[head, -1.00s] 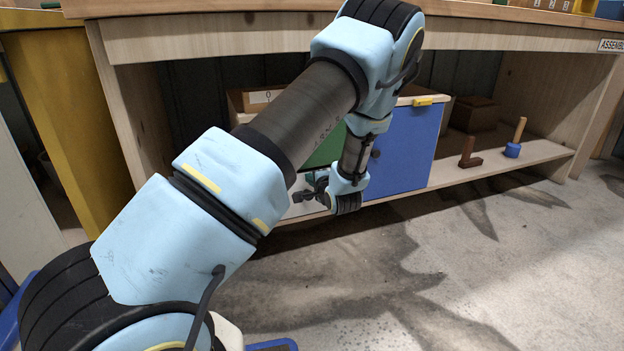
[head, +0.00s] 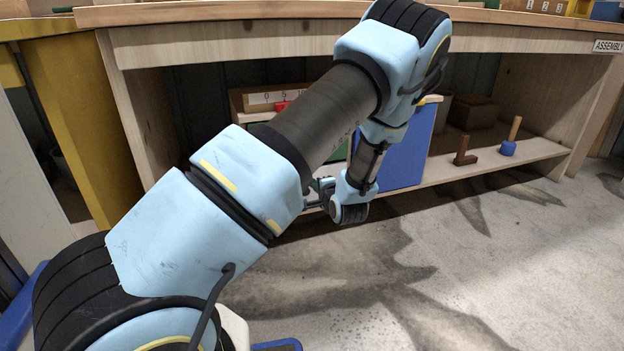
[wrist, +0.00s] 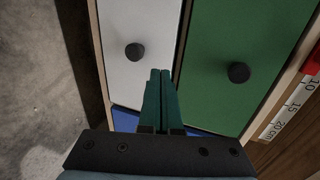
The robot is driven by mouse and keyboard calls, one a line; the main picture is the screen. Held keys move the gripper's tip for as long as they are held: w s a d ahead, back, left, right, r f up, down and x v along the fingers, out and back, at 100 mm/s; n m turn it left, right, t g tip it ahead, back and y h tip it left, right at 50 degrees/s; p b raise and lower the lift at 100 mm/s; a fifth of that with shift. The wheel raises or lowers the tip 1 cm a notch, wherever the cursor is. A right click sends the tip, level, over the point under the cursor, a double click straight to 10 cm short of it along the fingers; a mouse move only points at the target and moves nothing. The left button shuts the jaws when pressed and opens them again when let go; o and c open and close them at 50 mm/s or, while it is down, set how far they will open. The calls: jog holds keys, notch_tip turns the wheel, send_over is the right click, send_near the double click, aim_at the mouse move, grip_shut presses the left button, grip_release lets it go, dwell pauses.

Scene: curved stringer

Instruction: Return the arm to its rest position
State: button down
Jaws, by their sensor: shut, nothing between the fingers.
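My gripper (wrist: 158,82) shows in the wrist view with its two teal fingers together and nothing between them. In front of it are a white panel (wrist: 130,25) and a green panel (wrist: 240,55), each with a dark round knob. I cannot tell whether the fingers touch the panels. In the head view my arm stretches across the picture and bends down in front of the lower shelf.
A wooden bench (head: 270,38) spans the back. On its lower shelf stand a cabinet with a blue door (head: 405,155), a brown box (head: 472,113), a brown L-shaped block (head: 465,152) and a blue-headed mallet (head: 508,148). The concrete floor (head: 500,270) at right is clear.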

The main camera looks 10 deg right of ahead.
jog(key=a+p+v, duration=0.1)
jog(key=p+v, duration=0.1)
jog(key=v, duration=0.3)
jog(key=s+a+r+n+g+h+p, duration=0.1)
jog(key=s+a+r+n+g, duration=0.5)
jog(key=s+a+r+n, duration=0.45)
jog(key=s+a+r+n+g+h, duration=0.1)
jog(key=s+a+r+n+g, duration=0.6)
jog(key=a, duration=0.6)
notch_tip(320, 180, up, 36)
jog(key=s+m+p, duration=0.1)
jog(key=m+p, duration=0.1)
jog(key=p, duration=3.6)
jog(key=shift+s+d, duration=0.1)
